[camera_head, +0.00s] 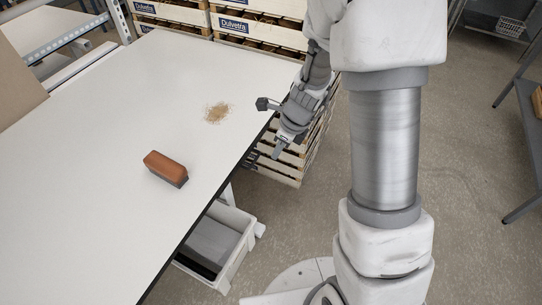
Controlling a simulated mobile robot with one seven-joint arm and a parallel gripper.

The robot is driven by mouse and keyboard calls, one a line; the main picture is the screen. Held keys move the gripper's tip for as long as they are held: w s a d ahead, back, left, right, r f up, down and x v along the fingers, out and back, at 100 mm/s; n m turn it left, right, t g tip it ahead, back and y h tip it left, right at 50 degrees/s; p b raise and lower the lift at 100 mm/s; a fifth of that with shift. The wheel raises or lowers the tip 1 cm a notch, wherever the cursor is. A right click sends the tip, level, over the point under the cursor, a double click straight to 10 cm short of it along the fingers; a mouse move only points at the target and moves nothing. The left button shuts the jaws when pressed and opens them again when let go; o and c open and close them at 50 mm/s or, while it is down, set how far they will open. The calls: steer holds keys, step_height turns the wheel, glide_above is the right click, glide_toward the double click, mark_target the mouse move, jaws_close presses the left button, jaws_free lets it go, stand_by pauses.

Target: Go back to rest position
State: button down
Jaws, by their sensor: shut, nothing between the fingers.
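My gripper (281,149) shows in the head view just off the right edge of the white table (105,110), in front of the stacked crates. It is shut and holds nothing. A brush (166,168) with an orange-brown top and a dark lower side lies on the table, apart from my gripper, to its lower left. A small patch of brown crumbs (217,113) lies on the table to the left of my gripper. My arm hides part of the crates and floor.
Wooden crates (258,28) with blue labels stand stacked behind and beside the table. A white bin (236,262) with grey contents sits below the table's right edge. A dark-topped table (528,125) stands at the far right. The floor (465,185) between is clear.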

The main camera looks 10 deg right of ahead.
steer(key=v, duration=0.5)
steer(key=shift+p, duration=0.4)
steer(key=s+r+n+t, duration=0.1)
steer(key=s+r+n, duration=0.2)
steer(key=r+n, duration=0.35)
steer(key=s+r+n, duration=0.4)
steer(key=r+n, duration=0.1)
steer(key=r, duration=0.2)
steer(key=s+d+r+n+t+h, duration=0.2)
steer(key=s+r+n, duration=0.5)
steer(key=s+n, duration=0.4)
steer(key=n, duration=0.2)
steer(key=shift+d+r+n+t+h, duration=0.3)
steer(key=shift+n+h, duration=0.05)
steer(key=shift+h, duration=0.05)
